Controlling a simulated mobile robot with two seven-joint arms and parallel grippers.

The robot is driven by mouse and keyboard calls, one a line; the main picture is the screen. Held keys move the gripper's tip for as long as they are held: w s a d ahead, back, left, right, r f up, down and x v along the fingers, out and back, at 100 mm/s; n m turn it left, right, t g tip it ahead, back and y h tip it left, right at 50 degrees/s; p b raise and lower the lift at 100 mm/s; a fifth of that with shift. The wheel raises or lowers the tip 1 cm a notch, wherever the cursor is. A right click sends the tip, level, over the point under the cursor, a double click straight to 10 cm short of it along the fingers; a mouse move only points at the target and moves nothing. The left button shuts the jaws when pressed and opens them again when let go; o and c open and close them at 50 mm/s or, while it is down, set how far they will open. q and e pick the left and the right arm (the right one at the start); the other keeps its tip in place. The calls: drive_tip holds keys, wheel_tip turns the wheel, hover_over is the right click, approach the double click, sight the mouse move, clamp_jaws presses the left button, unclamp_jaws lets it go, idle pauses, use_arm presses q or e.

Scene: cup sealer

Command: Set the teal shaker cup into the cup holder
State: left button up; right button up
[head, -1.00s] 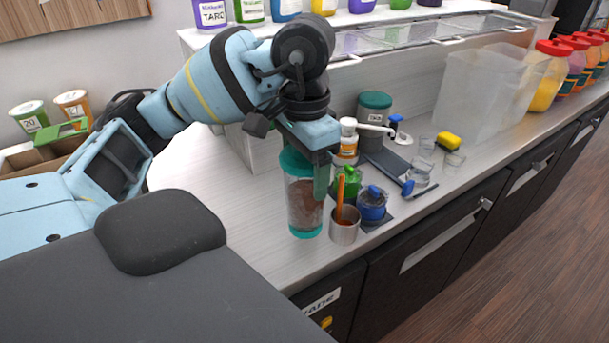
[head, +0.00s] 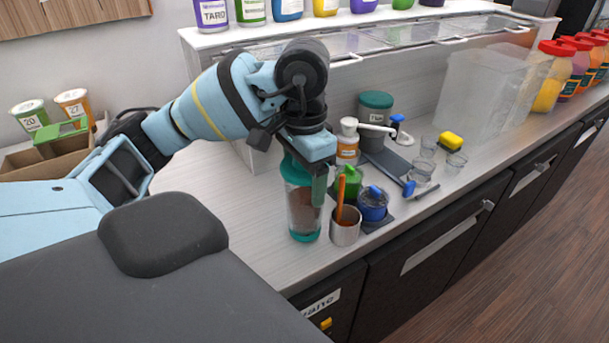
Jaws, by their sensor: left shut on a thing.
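The teal shaker cup (head: 302,212) has a clear body, a teal lid and a teal base, with something brown inside. It is nearly upright over the front part of the counter, left of a metal cup. My left gripper (head: 318,180) is shut on its upper part, and a finger covers its right side. I cannot tell whether its base touches the counter. I cannot pick out a cup holder for certain in this view. My right gripper is not in view.
The metal cup (head: 345,228) with an orange stick stands close right of the shaker. A blue-lidded jar (head: 372,206), a green-topped bottle (head: 351,185) and small clear cups (head: 421,172) stand further right. The counter (head: 215,180) is clear at left.

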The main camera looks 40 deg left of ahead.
use_arm(q)
drive_tip(key=shift+f, duration=0.2)
drive_tip(key=o, duration=1.7)
drive_tip(key=shift+r, duration=0.1)
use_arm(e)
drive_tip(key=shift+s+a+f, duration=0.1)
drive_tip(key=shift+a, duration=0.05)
use_arm(q)
drive_tip(key=shift+r, duration=0.4)
wheel_tip(320, 180, up, 10)
drive_tip(key=p, duration=0.2)
drive_tip(key=shift+r+p, duration=0.2)
drive_tip(key=shift+p, duration=0.1)
drive_tip(key=shift+r, duration=0.55)
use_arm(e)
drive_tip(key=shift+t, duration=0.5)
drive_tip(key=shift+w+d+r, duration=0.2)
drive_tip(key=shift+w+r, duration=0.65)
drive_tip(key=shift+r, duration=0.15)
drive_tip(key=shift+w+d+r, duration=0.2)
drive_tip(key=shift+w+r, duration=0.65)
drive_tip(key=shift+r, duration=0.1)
